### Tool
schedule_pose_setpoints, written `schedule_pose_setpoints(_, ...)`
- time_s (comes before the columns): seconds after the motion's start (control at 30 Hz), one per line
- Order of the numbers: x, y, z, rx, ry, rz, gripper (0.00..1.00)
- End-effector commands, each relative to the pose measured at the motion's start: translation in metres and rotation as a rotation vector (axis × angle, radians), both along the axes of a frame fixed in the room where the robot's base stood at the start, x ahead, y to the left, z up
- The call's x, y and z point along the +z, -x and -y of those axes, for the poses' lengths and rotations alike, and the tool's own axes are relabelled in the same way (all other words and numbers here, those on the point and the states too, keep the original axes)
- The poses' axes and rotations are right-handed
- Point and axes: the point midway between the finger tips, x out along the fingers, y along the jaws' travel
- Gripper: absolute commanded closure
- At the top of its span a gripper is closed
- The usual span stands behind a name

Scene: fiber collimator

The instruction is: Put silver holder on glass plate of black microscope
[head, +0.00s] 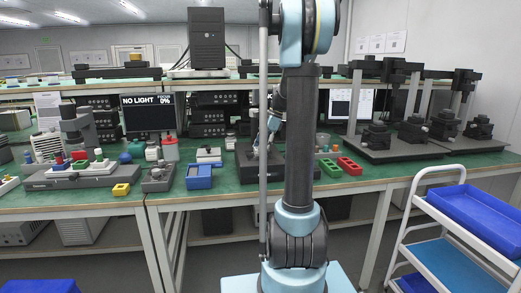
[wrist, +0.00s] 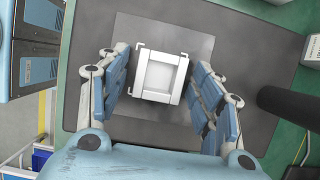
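The silver holder (wrist: 161,76), a pale square frame, lies between the fingers of my gripper (wrist: 160,70) in the wrist view. It sits on or just over a lighter grey square, seemingly the glass plate (wrist: 193,48), on a dark base. My gripper is open, with one finger on each side of the holder; a gap shows on the right, and the left finger is very close to it. In the head view my gripper (head: 266,132) is low over the black microscope (head: 246,166), largely hidden by my arm. The holder cannot be made out there.
A black cylinder (wrist: 286,103) lies at the right in the wrist view. In the head view a blue box (head: 199,177) stands left of the microscope, and green (head: 330,168) and red (head: 349,166) trays right of it. A white cart (head: 437,230) stands at front right.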

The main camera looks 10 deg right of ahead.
Motion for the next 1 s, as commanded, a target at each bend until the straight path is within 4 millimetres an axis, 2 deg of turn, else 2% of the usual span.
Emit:
schedule_pose_setpoints(0.27, 0.001, 0.000, -0.001, 0.001, 0.000, 0.000, 0.39)
schedule_pose_setpoints(0.43, 0.011, 0.000, 0.003, 0.000, 0.000, 0.000, 0.39)
schedule_pose_setpoints(1.0, 0.098, 0.000, 0.039, 0.000, 0.000, 0.000, 0.39)
